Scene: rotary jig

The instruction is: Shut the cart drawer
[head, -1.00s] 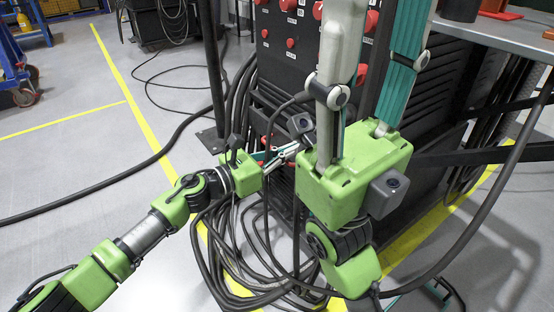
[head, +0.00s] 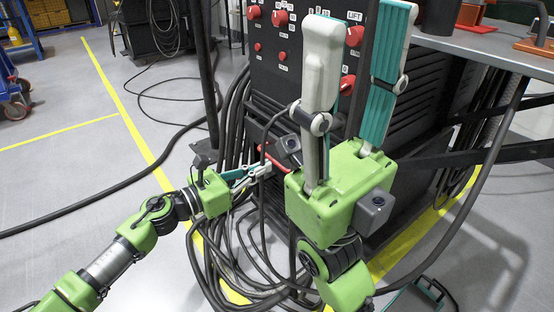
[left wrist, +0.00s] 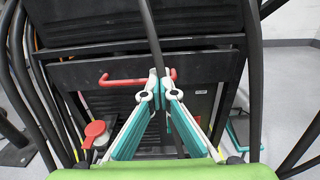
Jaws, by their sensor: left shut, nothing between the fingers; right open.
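The cart drawer shows in the left wrist view as a dark front panel (left wrist: 215,68) with a red bar handle (left wrist: 120,82). How far it stands out from the cabinet is hard to tell. The red handle also shows in the head view (head: 269,153), partly hidden behind cables and my grippers. My left gripper (head: 267,168) is shut and empty, its tips overlapping the handle's right end in the left wrist view (left wrist: 161,83); contact is unclear. My right gripper (head: 360,18) is open and empty, its fingers pointing up in front of the cabinet.
Black cables (head: 240,235) hang and coil around the cabinet front, and one crosses between my left fingers' view and the panel. A grey bench top (head: 470,42) is at the right. Red knobs (head: 280,17) sit on the cabinet above. The floor at left is mostly clear.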

